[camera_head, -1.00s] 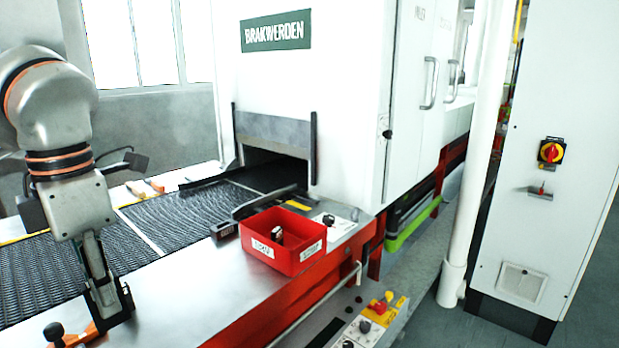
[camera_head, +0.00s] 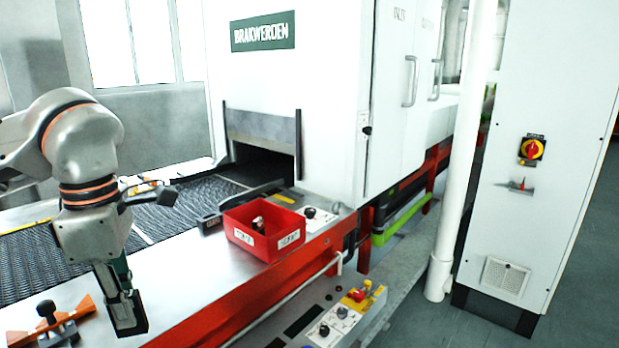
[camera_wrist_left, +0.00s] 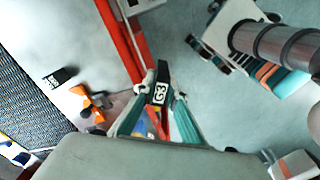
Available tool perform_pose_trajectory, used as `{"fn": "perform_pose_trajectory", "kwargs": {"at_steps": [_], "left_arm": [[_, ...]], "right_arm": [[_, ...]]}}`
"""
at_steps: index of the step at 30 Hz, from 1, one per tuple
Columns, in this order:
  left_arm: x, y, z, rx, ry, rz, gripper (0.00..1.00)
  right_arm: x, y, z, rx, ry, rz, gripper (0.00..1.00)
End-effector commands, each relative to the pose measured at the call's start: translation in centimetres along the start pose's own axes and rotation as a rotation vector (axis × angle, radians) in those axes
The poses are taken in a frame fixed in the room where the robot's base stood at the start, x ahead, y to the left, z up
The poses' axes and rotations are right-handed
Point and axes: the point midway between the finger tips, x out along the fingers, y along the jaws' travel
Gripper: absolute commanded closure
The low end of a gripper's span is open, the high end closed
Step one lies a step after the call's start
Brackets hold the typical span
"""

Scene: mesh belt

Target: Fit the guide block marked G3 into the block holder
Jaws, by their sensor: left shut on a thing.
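My left gripper (camera_head: 124,308) is above the steel top near its front edge, to the right of an orange fixture with a black knob (camera_head: 48,322). The gripper is shut on a black guide block (camera_wrist_left: 160,88). In the left wrist view its white G3 label faces the camera between the two fingers. The same block shows as a dark piece below the fingers (camera_head: 128,318) in the head view. The orange fixture also shows in the left wrist view (camera_wrist_left: 92,104), left of the block and apart from it. I cannot tell whether this fixture is the block holder. My right gripper is not in view.
A red bin (camera_head: 262,255) with items inside stands on the steel top (camera_head: 185,265). A small dark labelled block (camera_head: 210,222) lies by the mesh belt (camera_head: 35,265). A control panel (camera_head: 335,325) is below the front edge. Bare steel lies between gripper and bin.

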Motion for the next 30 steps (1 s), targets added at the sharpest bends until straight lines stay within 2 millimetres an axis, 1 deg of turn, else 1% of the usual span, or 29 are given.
{"fn": "perform_pose_trajectory", "kwargs": {"at_steps": [1, 9, 21, 24, 27, 30], "left_arm": [[0.9, 0.2, 0.2, 0.092, 0.002, -0.001, 1.00], [5.8, 1.7, 1.4, 0.645, 0.006, 0.000, 1.00], [13.3, 2.6, 2.8, 1.460, -0.001, -0.001, 1.00], [14.9, 2.6, 3.0, 1.630, -0.004, 0.000, 1.00], [16.1, 2.6, 3.2, 1.763, -0.008, 0.001, 1.00], [16.8, 2.5, 3.3, 1.854, -0.010, 0.004, 1.00]], "right_arm": [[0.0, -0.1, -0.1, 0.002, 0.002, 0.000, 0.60], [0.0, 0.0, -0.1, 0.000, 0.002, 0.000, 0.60], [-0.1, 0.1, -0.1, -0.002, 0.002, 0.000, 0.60], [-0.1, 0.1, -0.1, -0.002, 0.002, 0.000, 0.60], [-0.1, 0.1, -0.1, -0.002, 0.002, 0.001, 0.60], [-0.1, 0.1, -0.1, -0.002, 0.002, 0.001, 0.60]]}}
